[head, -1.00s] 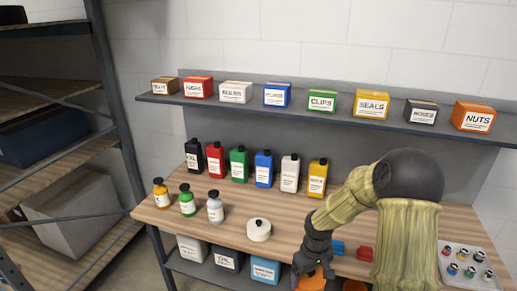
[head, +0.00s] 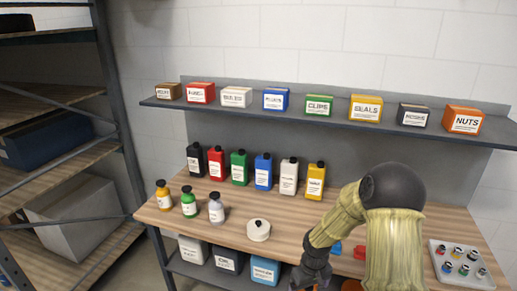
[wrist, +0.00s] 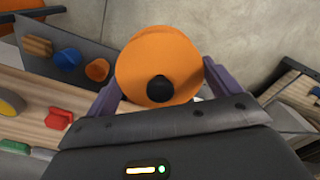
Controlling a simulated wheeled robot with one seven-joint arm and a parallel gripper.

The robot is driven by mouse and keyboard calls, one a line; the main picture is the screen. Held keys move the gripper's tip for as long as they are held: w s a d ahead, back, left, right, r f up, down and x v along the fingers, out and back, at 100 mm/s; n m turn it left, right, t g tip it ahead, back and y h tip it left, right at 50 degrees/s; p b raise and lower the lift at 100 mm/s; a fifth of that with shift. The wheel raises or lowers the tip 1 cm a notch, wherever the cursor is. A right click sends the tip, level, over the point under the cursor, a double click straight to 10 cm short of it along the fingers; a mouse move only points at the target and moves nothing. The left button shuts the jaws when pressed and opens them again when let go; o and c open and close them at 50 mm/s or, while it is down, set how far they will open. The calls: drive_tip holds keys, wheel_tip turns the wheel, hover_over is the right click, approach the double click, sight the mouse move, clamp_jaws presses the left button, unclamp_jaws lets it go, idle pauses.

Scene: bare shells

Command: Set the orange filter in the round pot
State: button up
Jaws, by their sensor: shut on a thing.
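Small bottles (head: 189,201) stand left of the pot, and a row of jugs (head: 264,170) behind it. Red (head: 360,252) and blue (head: 336,247) pieces lie by my arm. A tray (head: 462,281) of small parts is at right. Bench around the pot is clear.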

wheel_tip(320, 180, down, 9)
drive_tip(key=m, duration=0.3)
drive_tip(key=shift+s+f+m, duration=0.15)
drive_tip(key=shift+f+m, duration=0.05)
drive_tip(key=shift+m, duration=0.2)
drive_tip(key=shift+s, duration=0.1)
drive_tip(key=shift+r, duration=0.1)
idle(0.4)
idle(1.2)
drive_tip(key=s+f, duration=0.4)
drive_tip(key=f, duration=1.1)
drive_tip(key=shift+w, duration=0.1)
